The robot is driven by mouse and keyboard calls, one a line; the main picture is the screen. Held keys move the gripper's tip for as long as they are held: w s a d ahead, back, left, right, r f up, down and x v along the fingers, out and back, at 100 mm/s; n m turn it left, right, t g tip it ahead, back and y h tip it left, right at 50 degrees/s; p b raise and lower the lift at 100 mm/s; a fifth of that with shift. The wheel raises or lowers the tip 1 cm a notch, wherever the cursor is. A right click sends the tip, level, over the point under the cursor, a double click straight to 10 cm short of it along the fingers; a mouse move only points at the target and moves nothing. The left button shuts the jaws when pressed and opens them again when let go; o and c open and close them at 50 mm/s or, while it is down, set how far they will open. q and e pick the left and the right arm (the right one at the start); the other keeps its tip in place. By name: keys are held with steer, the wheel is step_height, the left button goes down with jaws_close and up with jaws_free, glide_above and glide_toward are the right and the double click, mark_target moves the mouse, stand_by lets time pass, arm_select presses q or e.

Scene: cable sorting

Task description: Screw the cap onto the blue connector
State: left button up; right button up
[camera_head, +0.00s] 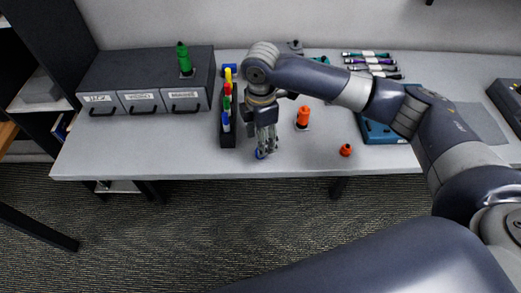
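My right gripper (266,151) points down over the front part of the table, its arm coming in from the right. A small blue piece (260,154) shows at its fingertips, low by the table top. It may be the blue cap, but the fingers hide most of it, and I cannot tell whether they grip it. A blue and white piece (226,122) stands at the rack's front end. I cannot tell which of these is the blue connector. My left gripper is not in view.
The dark rack (228,141) holds several coloured pieces, left of my gripper. An orange connector (303,116) stands to the right, with an orange cap (346,150) near the front edge. A grey drawer unit (143,75) bears a green connector (184,58). The table's front left is clear.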

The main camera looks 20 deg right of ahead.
steer(key=shift+w+f+p, duration=0.15)
steer(key=shift+f+p, duration=0.6)
steer(key=shift+f, duration=1.9)
steer(key=c, duration=0.8)
